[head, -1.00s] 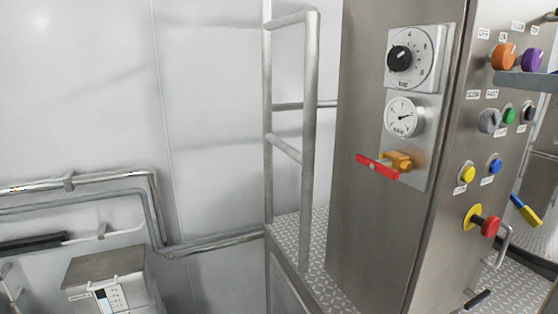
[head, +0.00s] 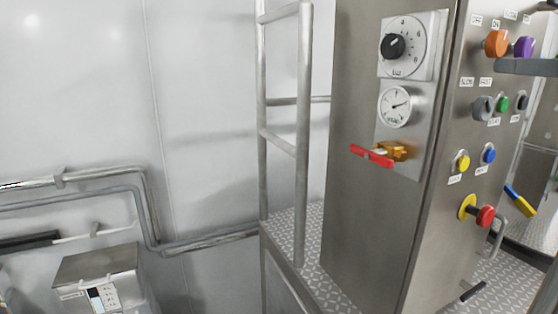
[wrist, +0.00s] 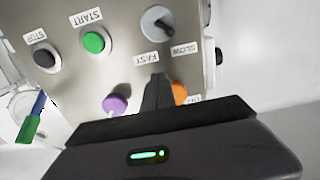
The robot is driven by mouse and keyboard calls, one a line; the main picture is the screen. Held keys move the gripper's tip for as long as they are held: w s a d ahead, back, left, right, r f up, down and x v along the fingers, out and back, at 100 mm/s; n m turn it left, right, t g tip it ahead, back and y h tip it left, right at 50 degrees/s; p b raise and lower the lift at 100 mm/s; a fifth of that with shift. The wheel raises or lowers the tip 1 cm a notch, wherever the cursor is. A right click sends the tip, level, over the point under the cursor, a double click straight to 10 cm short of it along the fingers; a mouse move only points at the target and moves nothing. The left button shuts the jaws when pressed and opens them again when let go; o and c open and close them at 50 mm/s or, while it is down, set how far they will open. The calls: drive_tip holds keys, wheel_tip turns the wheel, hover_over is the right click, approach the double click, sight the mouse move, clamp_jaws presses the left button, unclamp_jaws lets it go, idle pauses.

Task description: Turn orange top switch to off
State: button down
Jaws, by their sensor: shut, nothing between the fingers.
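The orange top switch (head: 496,43) is on the right-hand face of the steel cabinet, below small OFF and ON labels. Its pointer direction is too small to tell. My gripper (head: 501,66) enters from the right edge as a dark grey bar, its tip just below the orange switch. In the wrist view the panel appears upside down. There my gripper (wrist: 158,78) is shut and empty, and its fingers partly cover the orange switch (wrist: 180,93). I cannot tell whether they touch it.
A purple knob (head: 523,47) sits close beside the orange switch. Below are a grey selector (head: 482,107), a green button (head: 502,104), a yellow button (head: 462,162) and a red emergency button (head: 485,216). A red-handled valve (head: 372,156) sticks out left. A metal railing (head: 304,140) stands beside the cabinet.

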idle(0.3)
drive_tip(key=shift+d+f+b, duration=0.1)
drive_tip(key=shift+f+b, duration=0.3)
drive_tip(key=shift+b, duration=0.1)
drive_tip(key=shift+s, duration=0.1)
drive_tip(key=b+v, duration=0.2)
drive_tip(key=v, duration=0.3)
drive_tip(key=shift+s+d, duration=0.25)
drive_tip(key=shift+s, duration=0.05)
drive_tip(key=shift+r, duration=0.1)
